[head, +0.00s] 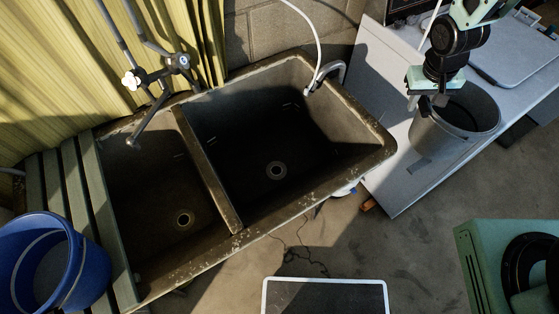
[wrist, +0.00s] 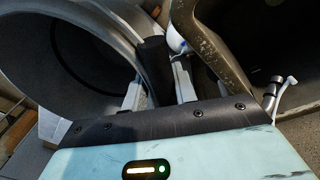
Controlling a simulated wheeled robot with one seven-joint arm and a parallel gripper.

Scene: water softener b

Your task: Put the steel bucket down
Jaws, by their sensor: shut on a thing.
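The steel bucket (head: 445,143) is grey, upright and open at the top, at the right of the head view. It is over the light grey top, near its front edge; I cannot tell whether its base touches. My gripper (head: 430,103) is shut on the bucket's rim on the left side, coming down from above. In the wrist view the bucket (wrist: 75,60) fills the upper left, with its dark inside showing. The fingers (wrist: 158,82) straddle its wall at the rim. The bucket's base is hidden in the wrist view.
A double stone sink (head: 236,238) stands left of the light grey top (head: 385,165). A blue bucket (head: 85,262) sits on green slats at the lower left. A curved tap (head: 328,72) rises at the sink's right corner. A raised panel (head: 515,60) lies beyond the bucket.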

